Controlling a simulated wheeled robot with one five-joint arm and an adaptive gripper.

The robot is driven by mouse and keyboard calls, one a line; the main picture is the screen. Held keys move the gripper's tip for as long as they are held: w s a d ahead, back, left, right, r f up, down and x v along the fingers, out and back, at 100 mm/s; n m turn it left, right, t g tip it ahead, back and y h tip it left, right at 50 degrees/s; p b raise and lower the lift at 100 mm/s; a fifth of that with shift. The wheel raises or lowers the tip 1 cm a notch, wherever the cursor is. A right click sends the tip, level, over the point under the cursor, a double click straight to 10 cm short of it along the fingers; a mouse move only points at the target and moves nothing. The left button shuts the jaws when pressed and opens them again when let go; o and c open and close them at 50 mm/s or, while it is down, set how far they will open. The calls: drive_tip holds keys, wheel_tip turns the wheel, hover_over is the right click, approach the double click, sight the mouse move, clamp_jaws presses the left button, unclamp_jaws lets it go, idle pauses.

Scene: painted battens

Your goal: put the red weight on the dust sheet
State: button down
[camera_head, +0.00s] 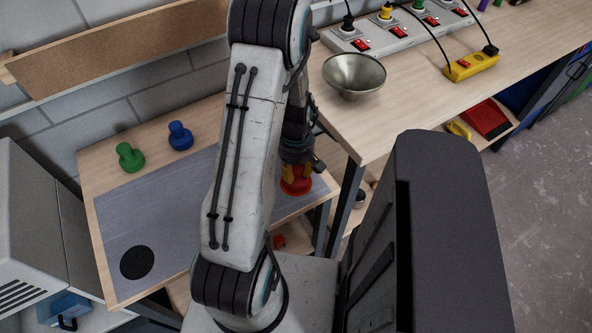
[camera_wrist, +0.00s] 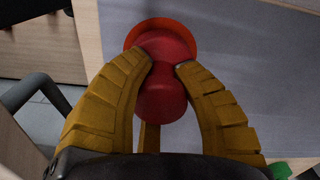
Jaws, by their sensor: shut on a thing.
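The red weight (camera_head: 296,187) is at the right end of the low table, beside my forearm. My gripper (camera_head: 296,170) is shut on it from above. In the wrist view, the yellow fingers of my gripper (camera_wrist: 164,68) close on both sides of the red weight (camera_wrist: 162,100), with an orange-red rim around its far end. The dust sheet looks to be the flat grey-blue sheet (camera_head: 165,215) on the low table; it also shows in the wrist view (camera_wrist: 265,75). The weight is over or on the sheet's right part; I cannot tell whether it touches. My arm hides the sheet's middle.
A green weight (camera_head: 130,157) and a blue weight (camera_head: 180,136) stand along the table's back edge. A black disc (camera_head: 137,262) lies on the sheet's near left. A higher bench (camera_head: 400,105) with a metal bowl (camera_head: 354,76) and power strips is close on the right.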

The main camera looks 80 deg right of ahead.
drive_tip(key=shift+f, duration=0.3)
drive_tip(key=c, duration=1)
unclamp_jaws()
drive_tip(key=shift+o, duration=0.2)
